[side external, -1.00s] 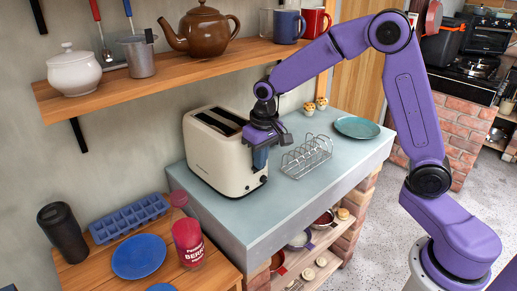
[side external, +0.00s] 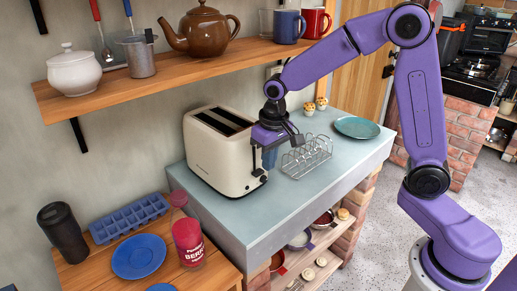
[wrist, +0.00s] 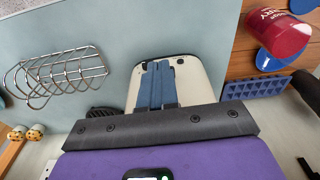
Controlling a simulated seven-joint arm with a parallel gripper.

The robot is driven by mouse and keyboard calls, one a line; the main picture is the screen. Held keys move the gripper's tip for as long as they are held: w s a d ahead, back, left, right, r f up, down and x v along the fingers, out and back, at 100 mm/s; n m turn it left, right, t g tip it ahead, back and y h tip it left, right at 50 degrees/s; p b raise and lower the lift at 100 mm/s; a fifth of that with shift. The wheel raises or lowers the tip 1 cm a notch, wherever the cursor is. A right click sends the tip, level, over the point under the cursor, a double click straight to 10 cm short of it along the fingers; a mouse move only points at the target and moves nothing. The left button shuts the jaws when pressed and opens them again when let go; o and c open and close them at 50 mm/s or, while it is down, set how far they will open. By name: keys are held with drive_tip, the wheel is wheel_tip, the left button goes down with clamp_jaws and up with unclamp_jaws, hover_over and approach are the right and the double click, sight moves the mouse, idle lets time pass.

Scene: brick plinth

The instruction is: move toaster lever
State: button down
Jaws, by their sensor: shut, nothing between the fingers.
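The cream toaster (side external: 215,160) stands upright on the grey-blue counter, with two dark slots on top. Its end face also shows in the wrist view (wrist: 190,77), partly covered by my fingers. My gripper (side external: 269,165) is beside the toaster's right end, with its blue fingers pointing down. In the wrist view the fingers (wrist: 157,66) are together with nothing between them, in front of the toaster's end. I cannot make out the lever; the fingers and gripper body cover part of that end. I cannot tell whether the fingers touch the toaster.
A wire toast rack (side external: 307,156) stands just right of my gripper. A teal plate (side external: 357,127) and two muffins (side external: 315,105) are farther back on the counter. A wooden shelf (side external: 175,82) with a teapot and mugs runs above.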

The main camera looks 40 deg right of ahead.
wheel_tip(320, 180, up, 17)
drive_tip(key=s, duration=0.1)
drive_tip(key=shift+s, duration=0.35)
drive_tip(key=shift+f, duration=0.2)
drive_tip(key=s+d+f+n, duration=0.1)
drive_tip(key=s+f+n, duration=0.5)
drive_tip(key=s, duration=0.7)
drive_tip(key=s+d+f+n+g, duration=0.1)
drive_tip(key=s+f+n, duration=0.5)
drive_tip(key=s, duration=0.8)
wheel_tip(320, 180, down, 2)
drive_tip(key=shift+f, duration=0.1)
